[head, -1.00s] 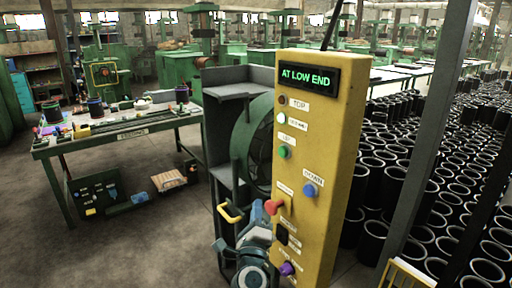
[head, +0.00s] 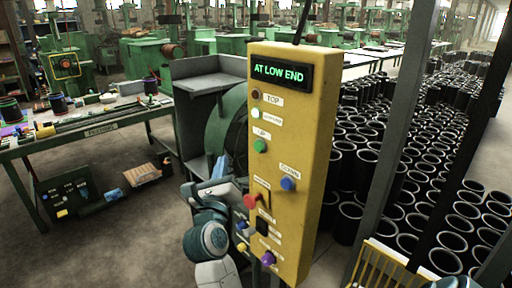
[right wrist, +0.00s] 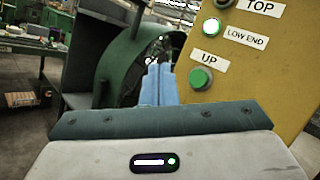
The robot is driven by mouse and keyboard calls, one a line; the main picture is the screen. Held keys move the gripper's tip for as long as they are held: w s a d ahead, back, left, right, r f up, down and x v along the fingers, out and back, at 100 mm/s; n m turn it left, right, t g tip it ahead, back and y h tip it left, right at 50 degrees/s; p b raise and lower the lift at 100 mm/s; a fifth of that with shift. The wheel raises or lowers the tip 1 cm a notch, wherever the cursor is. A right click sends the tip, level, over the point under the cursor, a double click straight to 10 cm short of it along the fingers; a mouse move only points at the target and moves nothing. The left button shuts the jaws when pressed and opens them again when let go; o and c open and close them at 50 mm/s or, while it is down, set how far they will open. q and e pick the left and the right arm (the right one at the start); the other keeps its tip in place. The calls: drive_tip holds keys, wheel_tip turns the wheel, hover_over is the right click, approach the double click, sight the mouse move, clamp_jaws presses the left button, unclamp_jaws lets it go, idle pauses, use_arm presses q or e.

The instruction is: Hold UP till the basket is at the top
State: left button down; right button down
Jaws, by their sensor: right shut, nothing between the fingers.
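A yellow control panel (head: 290,140) stands mid-view; its display (head: 281,73) reads AT LOW END. The lamp marked LOW END (head: 256,113) is lit, and the TOP lamp (head: 256,94) is dark. The green UP button (head: 260,146) is below them, with the blue DOWN button (head: 288,184) lower right. My right gripper (head: 220,166) is shut and empty, left of the panel and a little lower than UP. In the right wrist view its blue fingertips (right wrist: 158,84) are left of the UP button (right wrist: 201,79), apart from it. I cannot make out the basket. My left gripper is out of view.
A red knob (head: 250,201) and a purple knob (head: 268,258) stick out of the panel's lower part. A green round housing (head: 225,124) is behind it. A workbench (head: 95,133) is at left. Many black sleeves (head: 430,165) and a yellow slatted frame (head: 390,268) are at right.

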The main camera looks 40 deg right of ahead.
sight(259, 146)
drive_tip(key=d+p, duration=0.1)
drive_tip(key=d, duration=0.7)
drive_tip(key=shift+w+d, duration=0.2)
drive_tip(key=shift+w, duration=0.1)
drive_tip(key=shift+f, duration=0.1)
idle(1.7)
drive_tip(key=shift+d+p, duration=0.3)
drive_tip(key=shift+d, duration=0.1)
